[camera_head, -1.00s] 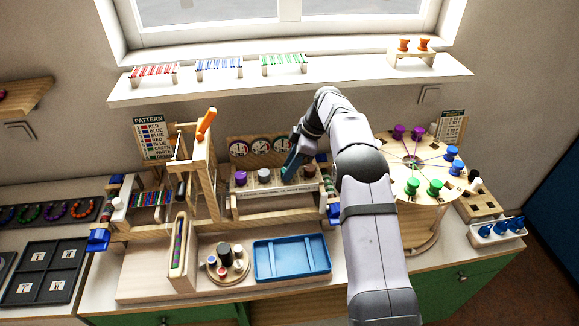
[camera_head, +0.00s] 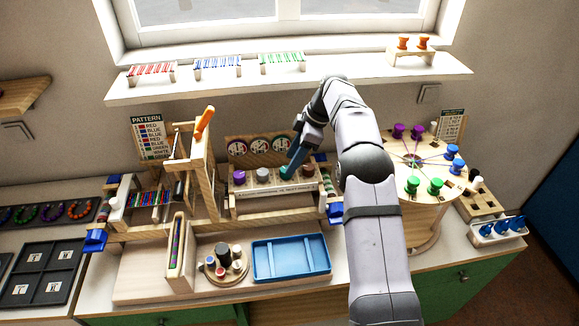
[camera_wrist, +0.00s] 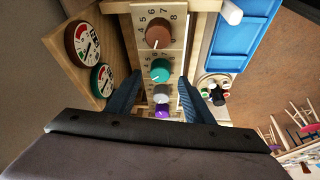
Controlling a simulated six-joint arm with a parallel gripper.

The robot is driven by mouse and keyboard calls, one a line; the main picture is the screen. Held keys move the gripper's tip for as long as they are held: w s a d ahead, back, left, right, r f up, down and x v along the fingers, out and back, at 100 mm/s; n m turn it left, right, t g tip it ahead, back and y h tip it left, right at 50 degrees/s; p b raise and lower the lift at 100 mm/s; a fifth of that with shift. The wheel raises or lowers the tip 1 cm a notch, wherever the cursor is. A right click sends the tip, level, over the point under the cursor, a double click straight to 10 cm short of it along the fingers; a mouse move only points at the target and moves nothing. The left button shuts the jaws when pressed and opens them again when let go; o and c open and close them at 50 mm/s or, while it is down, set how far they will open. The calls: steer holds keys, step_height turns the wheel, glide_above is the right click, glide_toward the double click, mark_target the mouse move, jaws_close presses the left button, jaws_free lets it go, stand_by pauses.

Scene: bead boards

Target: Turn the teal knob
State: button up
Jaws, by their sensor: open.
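The teal knob (camera_wrist: 159,70) is a round knob with a white pointer line, on a pale wooden panel (camera_wrist: 175,55) with a printed number scale. In the wrist view it shows just ahead of and between the fingertips of my gripper (camera_wrist: 159,80). My gripper is open and holds nothing; I cannot tell its exact height above the knob. In the head view my gripper (camera_head: 293,164) is over the knob row and largely covers the teal knob. A brown knob (camera_wrist: 158,33) is on one side of it, a grey-white knob (camera_wrist: 161,97) and a purple knob (camera_wrist: 162,112) on the other.
Gauges (camera_head: 260,146) stand on a board behind the knobs. A wooden frame with an orange handle (camera_head: 204,121) rises to the left. A round spool board (camera_head: 413,205) is at the right. A blue tray (camera_head: 291,258) and small jars (camera_head: 224,262) lie in front.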

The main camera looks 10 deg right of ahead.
mark_target(298, 176)
steer(key=shift+v, duration=1.9)
steer(key=s+f+m+h, duration=0.2)
steer(key=s+m, duration=0.6)
steer(key=s, duration=1)
steer(key=s+d+f+m+h, duration=0.1)
steer(key=s+f+m, duration=0.5)
steer(key=s, duration=1.2)
steer(key=shift+s+d+m+g+h, duration=0.2)
steer(key=shift+m+g+h, duration=0.2)
steer(key=shift+m+h, duration=0.5)
stand_by(1.6)
